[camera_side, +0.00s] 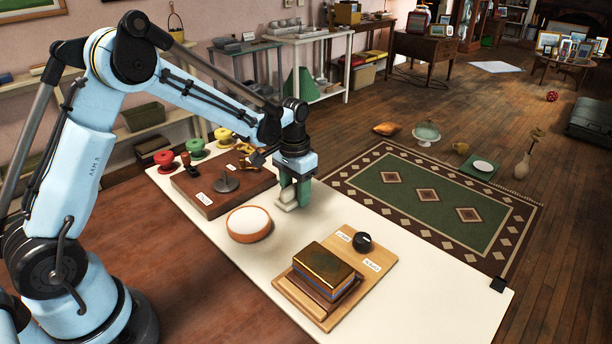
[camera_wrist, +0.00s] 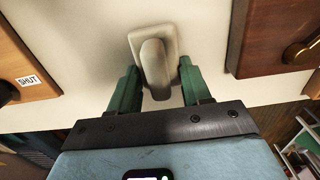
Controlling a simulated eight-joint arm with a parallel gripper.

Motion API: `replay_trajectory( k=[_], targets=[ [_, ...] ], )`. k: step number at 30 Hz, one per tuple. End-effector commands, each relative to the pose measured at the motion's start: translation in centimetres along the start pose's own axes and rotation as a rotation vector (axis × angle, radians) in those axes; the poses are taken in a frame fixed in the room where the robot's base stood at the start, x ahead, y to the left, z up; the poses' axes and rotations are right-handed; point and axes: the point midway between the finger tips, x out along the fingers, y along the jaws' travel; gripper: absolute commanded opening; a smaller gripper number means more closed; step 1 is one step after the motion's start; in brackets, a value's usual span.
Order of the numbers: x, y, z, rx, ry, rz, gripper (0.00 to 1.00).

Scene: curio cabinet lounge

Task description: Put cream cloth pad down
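The cream cloth pad (camera_side: 287,200) rests on the white tabletop (camera_side: 306,231), under my gripper; the wrist view shows it as a pale block with a raised rounded grip (camera_wrist: 155,62). My gripper (camera_side: 294,190) points down with its green fingers on either side of the pad's grip. In the wrist view, my gripper (camera_wrist: 160,75) looks open, with a gap beside the grip. The pad's near end is partly hidden by my gripper.
A round bowl with white contents (camera_side: 249,223) stands close by. A wooden board with a book-like block (camera_side: 325,270) and a black knob (camera_side: 362,242) lies in front. A brown board (camera_side: 203,193) with a grey cone is behind left. Table at right is clear.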

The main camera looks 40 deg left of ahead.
Motion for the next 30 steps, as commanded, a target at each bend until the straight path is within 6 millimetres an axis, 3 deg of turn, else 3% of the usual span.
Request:
replay_trajectory(
  k=[1, 7, 21, 30],
  targets=[
    [0.9, 0.0, -0.1, 0.000, 0.011, 0.000, 0.72],
    [-0.2, 0.0, -0.1, 0.000, 0.012, 0.000, 0.73],
    [-9.1, 0.0, 0.1, 0.000, 0.007, 0.000, 0.73],
    [-12.1, 0.0, 0.1, 0.000, 0.007, 0.000, 0.73]
  ],
)
